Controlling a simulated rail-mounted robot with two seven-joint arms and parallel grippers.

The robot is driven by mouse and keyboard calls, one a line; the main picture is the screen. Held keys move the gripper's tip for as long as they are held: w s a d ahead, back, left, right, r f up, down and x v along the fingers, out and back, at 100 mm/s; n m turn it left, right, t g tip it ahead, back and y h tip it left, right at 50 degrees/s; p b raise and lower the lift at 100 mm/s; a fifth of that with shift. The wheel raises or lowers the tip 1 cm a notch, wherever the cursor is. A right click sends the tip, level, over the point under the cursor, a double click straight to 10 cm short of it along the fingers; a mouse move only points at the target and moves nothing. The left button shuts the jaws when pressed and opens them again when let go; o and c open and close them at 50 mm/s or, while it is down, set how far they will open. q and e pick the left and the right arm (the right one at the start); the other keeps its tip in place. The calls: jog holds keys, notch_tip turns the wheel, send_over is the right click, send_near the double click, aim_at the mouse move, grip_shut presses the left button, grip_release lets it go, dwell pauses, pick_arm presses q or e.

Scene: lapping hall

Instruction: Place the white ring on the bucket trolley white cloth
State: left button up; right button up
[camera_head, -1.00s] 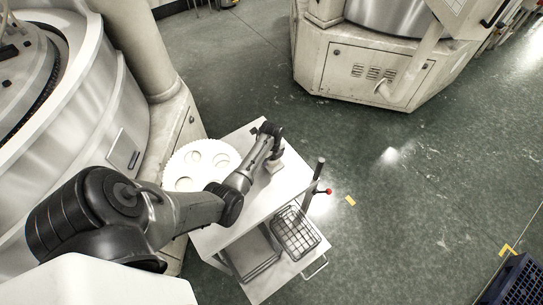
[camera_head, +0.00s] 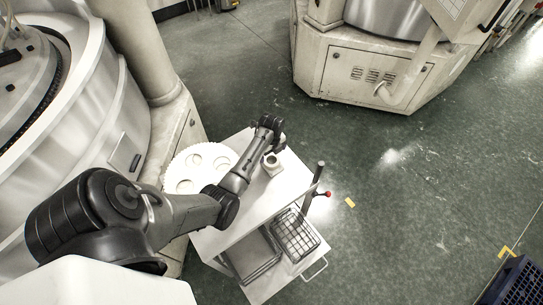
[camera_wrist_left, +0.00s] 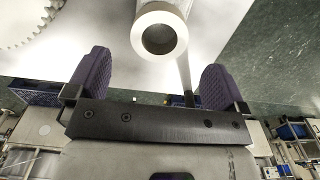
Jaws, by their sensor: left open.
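The white ring (camera_head: 271,162), a short thick-walled cylinder with a round hole, sits upright on the white top of the bucket trolley (camera_head: 250,218), near its far right edge. It also shows in the left wrist view (camera_wrist_left: 160,36), just beyond the fingers and apart from them. My left gripper (camera_head: 272,125) is open and empty, above and just past the ring; its purple-padded fingers show in the left wrist view (camera_wrist_left: 155,78). I cannot tell the white cloth apart from the white trolley top. My right gripper is not in view.
A white toothed disc (camera_head: 207,160) with round holes lies left of the ring. A wire basket (camera_head: 295,235) is on the lower shelf. A post with a red knob (camera_head: 327,194) rises at the trolley's right.

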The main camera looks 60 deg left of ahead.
pick_arm(q)
notch_tip(320, 180, up, 5)
jog(key=s+d+r+n+t, duration=0.1)
jog(key=s+d+r+n, duration=0.2)
jog(key=s+d+n, duration=0.4)
jog(key=s+d+r+n+t, duration=0.2)
jog(key=s+d+n, duration=0.5)
jog(key=s+d, duration=0.7)
jog(key=d+r, duration=0.1)
jog(key=d, duration=0.7)
jog(key=shift+s+r+n+t, duration=0.3)
jog(key=shift+s+n, duration=0.1)
